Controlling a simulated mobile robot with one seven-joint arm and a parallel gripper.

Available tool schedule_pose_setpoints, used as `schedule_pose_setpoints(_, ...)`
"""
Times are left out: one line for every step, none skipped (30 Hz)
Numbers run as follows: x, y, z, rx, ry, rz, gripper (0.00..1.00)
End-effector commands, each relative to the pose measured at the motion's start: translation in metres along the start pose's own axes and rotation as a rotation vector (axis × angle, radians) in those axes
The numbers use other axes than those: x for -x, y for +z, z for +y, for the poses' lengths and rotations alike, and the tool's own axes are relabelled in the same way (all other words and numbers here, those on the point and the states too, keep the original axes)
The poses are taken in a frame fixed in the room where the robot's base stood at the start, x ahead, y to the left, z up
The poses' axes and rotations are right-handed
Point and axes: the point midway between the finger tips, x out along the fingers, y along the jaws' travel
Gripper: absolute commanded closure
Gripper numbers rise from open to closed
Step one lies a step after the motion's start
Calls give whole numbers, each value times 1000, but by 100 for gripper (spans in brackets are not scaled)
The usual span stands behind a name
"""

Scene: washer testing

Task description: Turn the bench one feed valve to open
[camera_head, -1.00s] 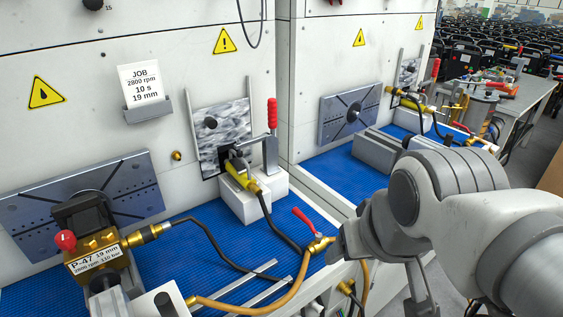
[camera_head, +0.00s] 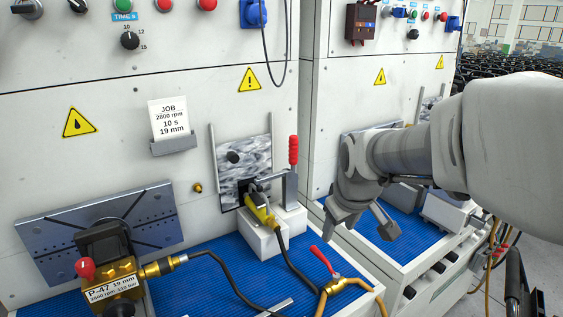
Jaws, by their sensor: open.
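The bench one feed valve is a brass valve (camera_head: 342,285) with a red lever (camera_head: 323,261), at the front right corner of the near bench's blue mat. The lever slants up and left from the valve body. A tan hose runs from the valve toward the bottom edge. My gripper (camera_head: 362,232) is open and empty, up and to the right of the lever and apart from it. Its two fingers point down, in front of the second bench.
A brass pump (camera_head: 115,285) labelled P-47 is at the lower left. A yellow-bodied fitting (camera_head: 260,211) and a clamp with a red handle (camera_head: 293,151) stand behind the valve. A job card (camera_head: 169,119) hangs on the panel. Black hoses cross the mat.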

Motion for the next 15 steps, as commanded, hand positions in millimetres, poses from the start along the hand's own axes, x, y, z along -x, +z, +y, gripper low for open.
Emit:
schedule_pose_setpoints(-14,-8,4,22,-13,-3,42)
schedule_pose_setpoints(-20,-12,5,36,-18,-2,42)
schedule_pose_setpoints(-28,-17,7,54,-24,1,42)
schedule_pose_setpoints(-33,-21,8,65,-28,4,42)
schedule_pose_setpoints(-38,-24,9,75,-32,6,42)
schedule_pose_setpoints(-43,-26,10,86,-36,7,42)
schedule_pose_setpoints(-46,-28,11,92,-39,9,42)
schedule_pose_setpoints(-49,-30,12,98,-40,11,42)
schedule_pose_setpoints(-51,-32,12,104,-42,13,42)
schedule_pose_setpoints(-53,-32,12,107,-43,14,42)
schedule_pose_setpoints(-54,-33,13,109,-44,15,42)
schedule_pose_setpoints(-57,-33,12,110,-45,14,42)
schedule_pose_setpoints(-60,-33,12,111,-45,14,42)
schedule_pose_setpoints(-62,-33,12,111,-46,13,42)
schedule_pose_setpoints(-67,-33,12,110,-46,13,42)
